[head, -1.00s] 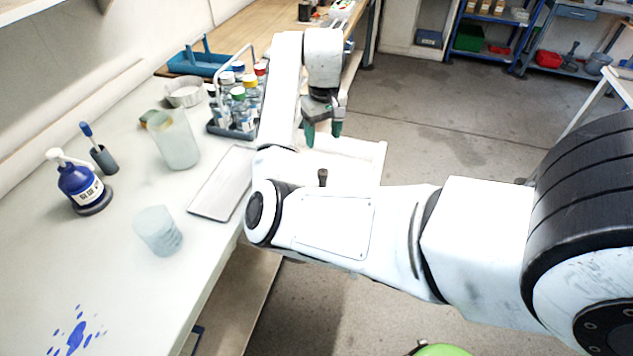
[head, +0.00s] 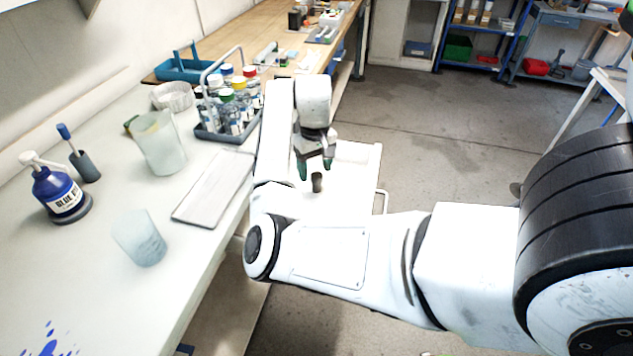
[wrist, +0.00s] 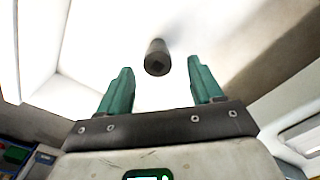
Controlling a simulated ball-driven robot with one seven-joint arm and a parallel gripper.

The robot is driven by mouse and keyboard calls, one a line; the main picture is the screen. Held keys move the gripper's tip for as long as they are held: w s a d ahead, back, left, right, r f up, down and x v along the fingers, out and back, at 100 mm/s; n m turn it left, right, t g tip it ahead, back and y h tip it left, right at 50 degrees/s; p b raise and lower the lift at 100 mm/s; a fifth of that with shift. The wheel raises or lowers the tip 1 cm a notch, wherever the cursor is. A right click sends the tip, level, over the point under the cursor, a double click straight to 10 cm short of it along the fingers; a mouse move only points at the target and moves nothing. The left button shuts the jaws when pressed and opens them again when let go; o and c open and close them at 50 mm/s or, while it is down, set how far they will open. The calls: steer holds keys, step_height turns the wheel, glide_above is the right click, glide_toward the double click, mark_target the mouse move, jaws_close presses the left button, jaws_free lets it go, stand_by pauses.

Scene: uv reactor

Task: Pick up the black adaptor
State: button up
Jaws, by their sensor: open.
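The black adaptor (head: 317,182) is a small dark cylinder standing upright on a white surface (head: 352,160) beside the bench. In the wrist view the adaptor (wrist: 157,57) shows a dark recess in its end and lies between the lines of the two fingers, beyond their tips. My gripper (head: 315,172) has green fingers and is open and empty, right by the adaptor in the head view. It also shows in the wrist view (wrist: 160,80), with a clear gap between finger and adaptor on both sides.
The bench at left holds a flat grey tray (head: 214,188), a bottle carrier (head: 222,130), a frosted jug (head: 160,143), a frosted beaker (head: 140,239) and a blue pump bottle (head: 57,192). Open floor (head: 440,120) lies to the right. Shelves (head: 485,35) stand at the back.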

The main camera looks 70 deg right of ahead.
mark_target(316, 174)
steer(key=f, duration=0.5)
steer(key=shift+s+a, duration=0.15)
steer(key=shift+s, duration=0.15)
steer(key=c, duration=1.1)
steer(key=shift+r, duration=0.1)
